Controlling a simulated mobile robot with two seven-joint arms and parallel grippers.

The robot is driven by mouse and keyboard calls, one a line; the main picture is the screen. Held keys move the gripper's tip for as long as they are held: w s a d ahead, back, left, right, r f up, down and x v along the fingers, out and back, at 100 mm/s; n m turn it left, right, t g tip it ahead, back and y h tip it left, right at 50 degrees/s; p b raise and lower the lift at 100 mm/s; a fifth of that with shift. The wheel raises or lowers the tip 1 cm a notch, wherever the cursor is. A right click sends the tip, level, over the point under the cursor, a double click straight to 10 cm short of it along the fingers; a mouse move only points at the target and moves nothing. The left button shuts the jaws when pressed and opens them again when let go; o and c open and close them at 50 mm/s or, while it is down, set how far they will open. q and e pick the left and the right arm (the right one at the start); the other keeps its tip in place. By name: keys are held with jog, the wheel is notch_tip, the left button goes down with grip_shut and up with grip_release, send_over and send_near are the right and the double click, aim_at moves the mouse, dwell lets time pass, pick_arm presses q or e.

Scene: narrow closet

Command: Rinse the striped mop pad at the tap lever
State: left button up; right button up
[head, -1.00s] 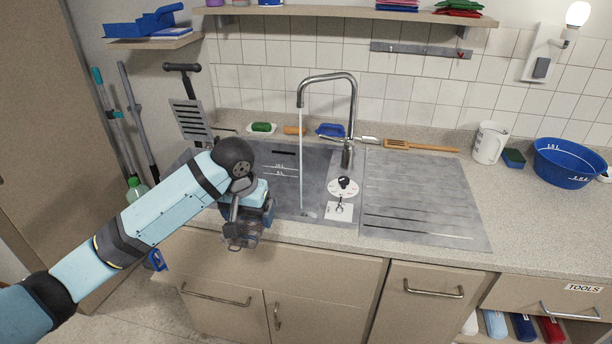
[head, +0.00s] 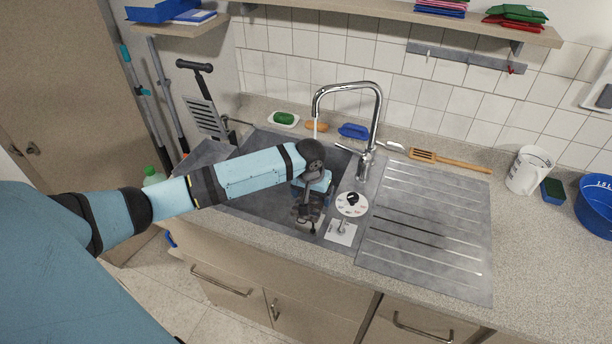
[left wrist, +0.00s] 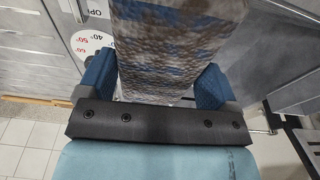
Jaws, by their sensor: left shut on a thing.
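My left gripper (head: 310,208) is low over the sink basin (head: 258,192), left of the dial plate. In the left wrist view, its blue fingers (left wrist: 155,85) are shut on the striped mop pad (left wrist: 172,45), blue and grey with brown dirt marks. In the head view the pad is hard to make out behind the gripper. The chrome tap (head: 378,105) stands behind the basin, its lever (head: 346,149) pointing left at the base. Water (head: 315,128) runs from the spout; its lower end is hidden behind my arm. My right gripper is not in view.
A round dial (head: 351,203) and a white plate with a small handle (head: 341,231) sit right of the basin. The ribbed drainboard (head: 425,225) is clear.

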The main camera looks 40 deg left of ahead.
pick_arm(q)
jog(key=shift+s+a+p, duration=0.3)
jog(key=shift+s+a, duration=0.1)
jog(key=shift+a, duration=0.3)
jog(key=shift+s+a+f, duration=0.1)
jog(key=shift+a+f, duration=0.05)
jog(key=shift+a, duration=0.1)
jog(key=shift+a+f, duration=0.1)
jog(key=shift+f, duration=0.1)
jog(key=shift+w+a+f, duration=0.1)
jog(key=shift+w+f, duration=0.05)
jog(key=shift+w, duration=0.35)
jog(key=shift+w+a, duration=0.3)
jog(key=shift+w, duration=0.25)
jog(key=w+a+b, duration=0.1)
jog(key=w+f+b, duration=0.1)
jog(key=w, duration=0.1)
jog(key=shift+a+f, duration=0.1)
jog(key=shift+a, duration=0.25)
jog(key=w+a+f+b, duration=0.1)
jog(key=w+a+b, duration=0.3)
jog(key=w+b, duration=0.3)
jog(key=shift+w+a+f, duration=0.15)
jog(key=shift+w+a, duration=0.05)
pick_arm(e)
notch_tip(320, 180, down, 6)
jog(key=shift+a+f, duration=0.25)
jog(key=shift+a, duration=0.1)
